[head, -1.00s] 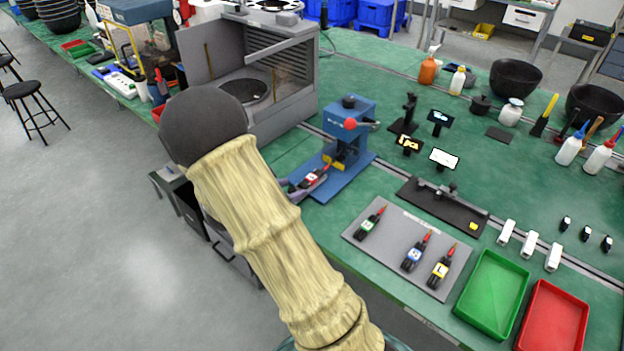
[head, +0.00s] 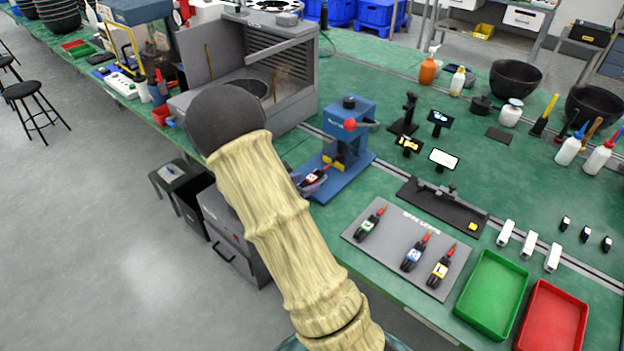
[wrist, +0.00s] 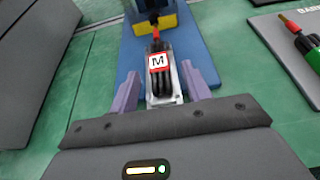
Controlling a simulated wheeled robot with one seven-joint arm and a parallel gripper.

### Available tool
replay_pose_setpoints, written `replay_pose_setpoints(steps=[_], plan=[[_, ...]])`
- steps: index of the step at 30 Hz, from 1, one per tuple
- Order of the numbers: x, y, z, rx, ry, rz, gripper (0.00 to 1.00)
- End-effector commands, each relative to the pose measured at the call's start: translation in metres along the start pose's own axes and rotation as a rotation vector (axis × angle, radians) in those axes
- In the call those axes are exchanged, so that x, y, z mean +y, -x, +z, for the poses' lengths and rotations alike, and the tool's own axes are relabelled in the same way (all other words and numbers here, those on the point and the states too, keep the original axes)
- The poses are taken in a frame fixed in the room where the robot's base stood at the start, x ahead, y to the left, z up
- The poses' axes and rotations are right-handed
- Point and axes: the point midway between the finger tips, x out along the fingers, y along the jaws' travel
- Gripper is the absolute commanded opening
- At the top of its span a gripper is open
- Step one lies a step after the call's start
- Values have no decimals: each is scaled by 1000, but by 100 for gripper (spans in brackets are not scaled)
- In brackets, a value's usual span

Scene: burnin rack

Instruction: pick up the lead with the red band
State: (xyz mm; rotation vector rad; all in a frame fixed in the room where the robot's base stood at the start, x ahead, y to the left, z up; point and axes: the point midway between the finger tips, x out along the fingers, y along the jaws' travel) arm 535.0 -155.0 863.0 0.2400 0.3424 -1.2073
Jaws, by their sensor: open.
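The lead with the red band (wrist: 159,62) is a black coiled lead with a red tag marked M. It lies in a pale metal holder (wrist: 175,94) at the front of the blue press's base (wrist: 133,60). In the head view the lead (head: 314,178) shows beside the press (head: 348,125). My gripper (wrist: 159,76) is open, its two purple fingers to the left and right of the lead and holder. Whether they touch either is not clear. In the head view my gripper (head: 312,183) is partly hidden by my arm.
A grey mat (head: 397,232) to the right holds three leads with green, blue and yellow tags. Green (head: 492,293) and red (head: 552,318) trays stand at the front right. A grey cabinet (head: 283,75) stands behind, left of the press.

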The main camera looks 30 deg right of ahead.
Motion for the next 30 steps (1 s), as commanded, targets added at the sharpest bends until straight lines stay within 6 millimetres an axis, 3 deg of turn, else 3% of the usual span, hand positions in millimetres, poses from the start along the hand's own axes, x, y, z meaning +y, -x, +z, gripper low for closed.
replay_pose_setpoints(steps=[8, 16, 25, 30], plan=[[0, 0, 0, 0, 0, 0, 48], [0, 0, 0, 0, 0, 0, 0], [0, 1, 2, -1, -1, 0, 0], [1, 6, 15, -1, -3, 2, 0]])
